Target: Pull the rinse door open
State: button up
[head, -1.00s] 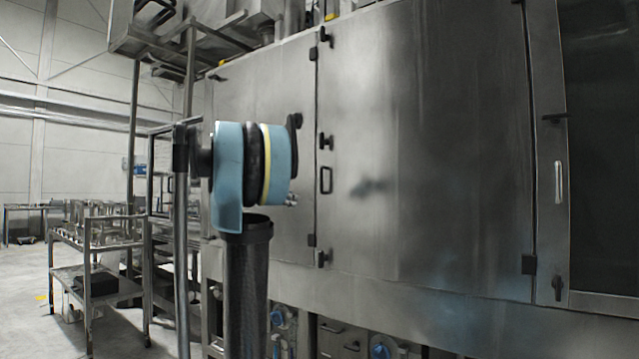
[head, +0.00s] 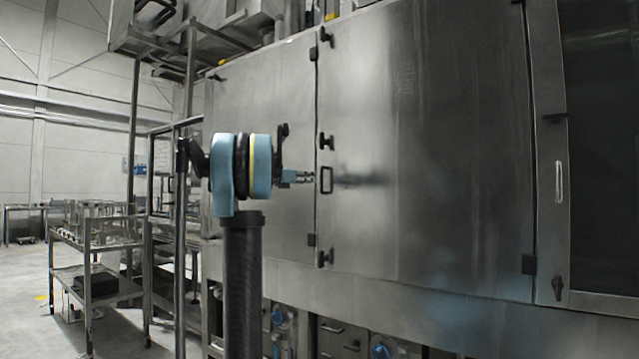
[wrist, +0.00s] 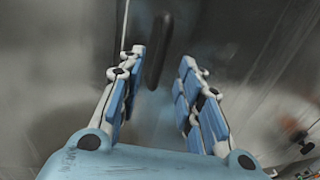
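A large steel door (head: 440,130) fills the middle of the head view and looks shut. A black loop handle (head: 326,180) sits near its left edge. My gripper (head: 311,178) is level with this handle, close on its left side. In the wrist view my gripper (wrist: 160,62) is open, with its blue-padded fingers apart. The dark handle (wrist: 159,45) stands upright just ahead, in line with the gap between the fingertips. I cannot tell whether a finger touches it. No label on the door is readable.
Black latches (head: 326,142) sit above and below the handle along the door seam. A darker glazed door with a pale handle (head: 558,181) is at the right. A metal trolley (head: 95,265) stands at the left, with open floor beside it.

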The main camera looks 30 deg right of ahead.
aim_at(322, 189)
jog(key=d, duration=0.2)
jog(key=w+d, duration=0.1)
jog(key=d, duration=0.5)
jog(key=shift+w+d, duration=0.2)
jog(key=shift+w, duration=0.1)
grip_shut()
